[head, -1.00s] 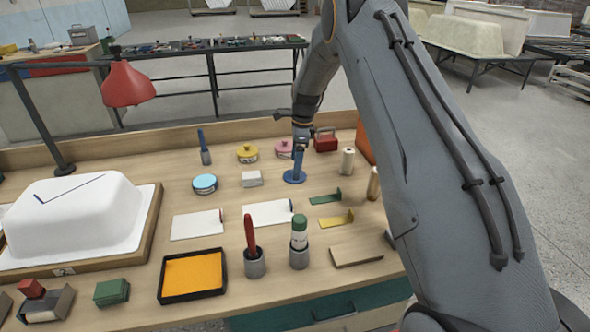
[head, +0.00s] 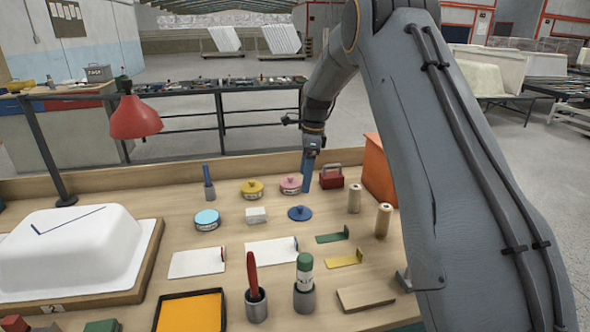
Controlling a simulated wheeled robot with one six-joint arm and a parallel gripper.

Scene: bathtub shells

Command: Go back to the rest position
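My gripper (head: 307,184) hangs from the arm over the back right of the workbench, with its blue fingers pointing down. It is above and slightly behind a dark blue round lid with a knob (head: 300,213), and a gap shows between them. The fingers are seen edge-on and small, so I cannot tell whether they are open or shut. No held object can be made out. The upper arm fills the right side of the view and hides what lies behind it.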

